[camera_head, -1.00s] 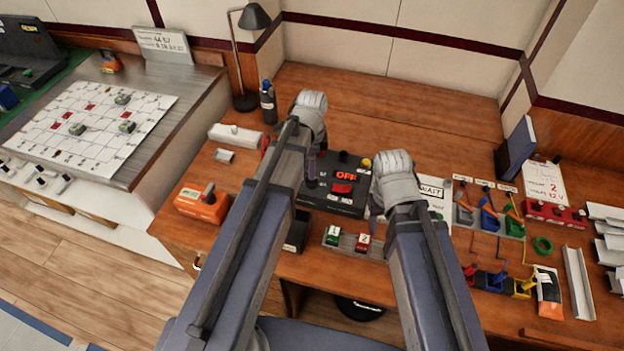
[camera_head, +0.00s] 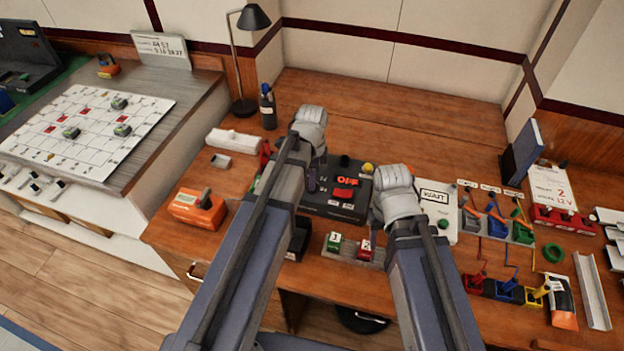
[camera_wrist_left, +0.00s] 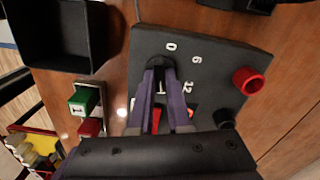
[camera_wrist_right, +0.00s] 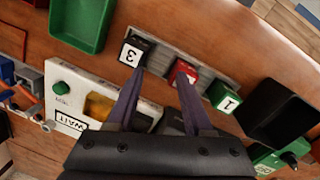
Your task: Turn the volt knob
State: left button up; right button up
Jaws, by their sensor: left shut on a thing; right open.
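A black panel (camera_head: 333,207) on the desk shows a red OFF display in the head view. In the left wrist view, the panel (camera_wrist_left: 215,62) has a dial marked 0, 6 and 12. My left gripper (camera_head: 313,181) is over the panel's left part. In the left wrist view, its fingers (camera_wrist_left: 160,72) are shut on the dark volt knob (camera_wrist_left: 160,62) beside these marks. The fingers hide much of the knob, so its setting is unclear. My right gripper (camera_head: 378,214) is open and empty near the panel's right edge, above the numbered blocks in its wrist view (camera_wrist_right: 160,80).
A red knob (camera_wrist_left: 249,81) stands on the same panel. Numbered blocks (camera_head: 334,242) sit in front of it. A white WAIT box (camera_head: 437,218) and coloured switches (camera_head: 497,225) are to the right. An orange device (camera_head: 197,210) is at the left. The desk's back is clear.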

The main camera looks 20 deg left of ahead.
pick_arm(q)
grip_shut()
